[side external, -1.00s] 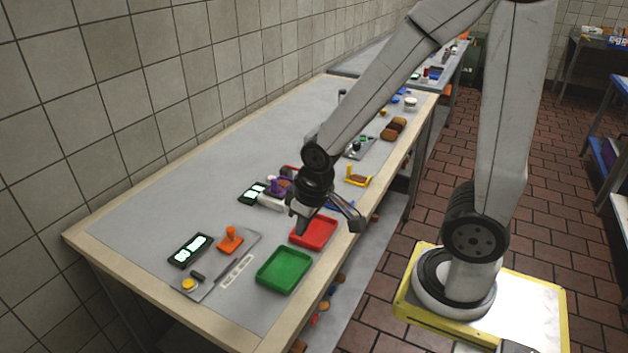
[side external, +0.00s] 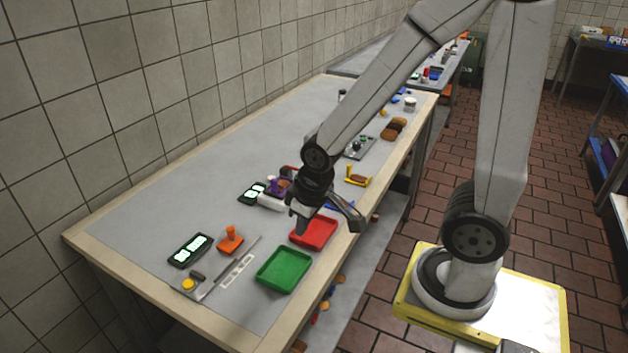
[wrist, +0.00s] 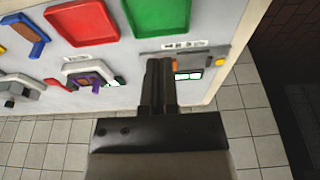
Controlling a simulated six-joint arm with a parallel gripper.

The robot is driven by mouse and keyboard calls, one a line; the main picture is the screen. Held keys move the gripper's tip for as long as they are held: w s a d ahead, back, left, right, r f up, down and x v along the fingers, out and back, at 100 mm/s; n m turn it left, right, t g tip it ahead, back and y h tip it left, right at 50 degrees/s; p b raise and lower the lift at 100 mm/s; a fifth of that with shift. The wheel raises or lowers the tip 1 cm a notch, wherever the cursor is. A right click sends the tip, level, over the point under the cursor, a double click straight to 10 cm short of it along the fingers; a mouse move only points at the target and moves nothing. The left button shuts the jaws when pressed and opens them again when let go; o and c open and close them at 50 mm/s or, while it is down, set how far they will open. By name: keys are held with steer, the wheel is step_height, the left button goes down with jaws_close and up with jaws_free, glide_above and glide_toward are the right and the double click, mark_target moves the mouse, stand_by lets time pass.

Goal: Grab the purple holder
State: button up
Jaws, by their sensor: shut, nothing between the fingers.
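The purple holder (side external: 276,189) sits on the grey table beside a white block and a small black display, with a brown piece at it. It is partly hidden behind my gripper in the side view. In the wrist view the purple holder (wrist: 84,81) lies left of my fingers, in front of a white frame. My gripper (side external: 301,224) hangs above the table near the red tray, pointing down. In the wrist view my gripper (wrist: 159,64) has its fingers together with nothing between them, apart from the holder.
A red tray (side external: 314,232) and a green tray (side external: 284,270) lie near the table's front edge. A yellow holder (side external: 358,177) lies farther back.

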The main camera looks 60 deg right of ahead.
steer(key=o, duration=0.7)
steer(key=shift+o, duration=0.2)
steer(key=t, duration=0.9)
glide_toward(276, 181)
steer(key=w+a+f, duration=0.1)
steer(key=shift+w+d+f+t, duration=0.25)
steer(key=shift+d+t, duration=0.15)
steer(key=shift+d, duration=0.1)
steer(key=shift+x, duration=1.3)
steer(key=shift+w+f, duration=0.1)
